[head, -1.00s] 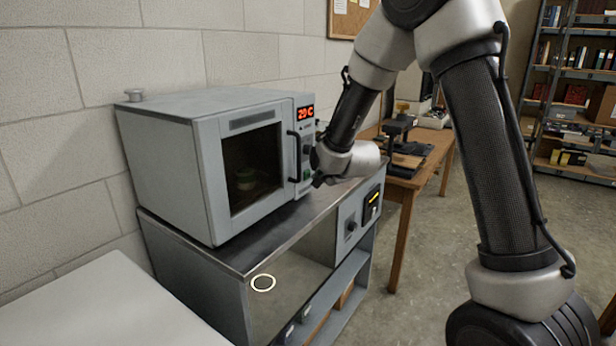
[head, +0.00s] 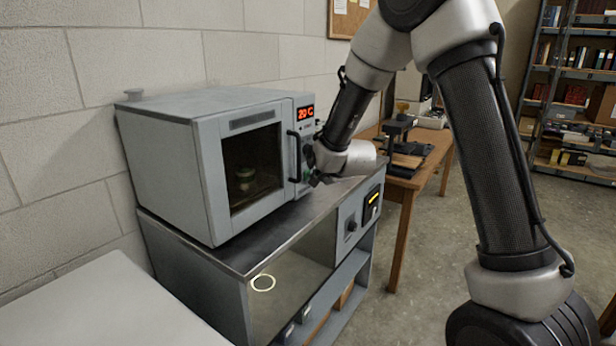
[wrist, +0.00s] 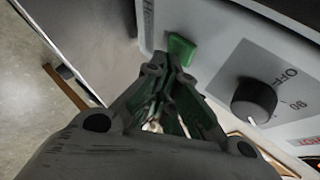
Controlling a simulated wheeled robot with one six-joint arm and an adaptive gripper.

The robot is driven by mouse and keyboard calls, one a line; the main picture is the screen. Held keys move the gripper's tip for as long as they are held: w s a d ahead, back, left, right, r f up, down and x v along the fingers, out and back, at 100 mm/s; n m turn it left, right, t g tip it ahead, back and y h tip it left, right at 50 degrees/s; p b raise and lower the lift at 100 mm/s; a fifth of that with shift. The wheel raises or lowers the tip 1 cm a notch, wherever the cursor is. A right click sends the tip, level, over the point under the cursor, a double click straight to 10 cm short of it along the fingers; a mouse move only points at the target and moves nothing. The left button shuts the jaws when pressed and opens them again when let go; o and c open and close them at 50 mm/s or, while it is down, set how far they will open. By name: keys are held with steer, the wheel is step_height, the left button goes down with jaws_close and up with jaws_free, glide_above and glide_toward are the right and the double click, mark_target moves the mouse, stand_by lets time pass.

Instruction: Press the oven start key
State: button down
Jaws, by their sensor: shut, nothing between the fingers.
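The grey oven (head: 165,150) stands on a metal-topped cabinet, its door shut, with a jar-like item visible behind the glass. Its red display (head: 306,112) appears to read 20 C. The green key (wrist: 181,48) sits on the oven's pale control panel in the wrist view, next to a black knob (wrist: 254,98) marked OFF and 90. My gripper (wrist: 170,62) is shut and empty, its fingertips right at the key's lower edge. I cannot tell whether they touch it. In the head view my wrist largely hides the lower panel.
The black door handle (head: 293,157) stands out just left of my gripper. The cabinet (head: 200,285) has its own knob and a dark panel below. A wooden table (head: 402,185) with equipment stands behind. A pale surface (head: 95,305) lies at front left.

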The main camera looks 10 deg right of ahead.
steer(key=shift+w+a, duration=0.35)
stand_by(0.6)
steer(key=shift+s+d, duration=0.6)
steer(key=shift+s, duration=0.05)
steer(key=shift+d, duration=0.1)
steer(key=shift+s+d, duration=1.7)
steer(key=shift+s, duration=0.05)
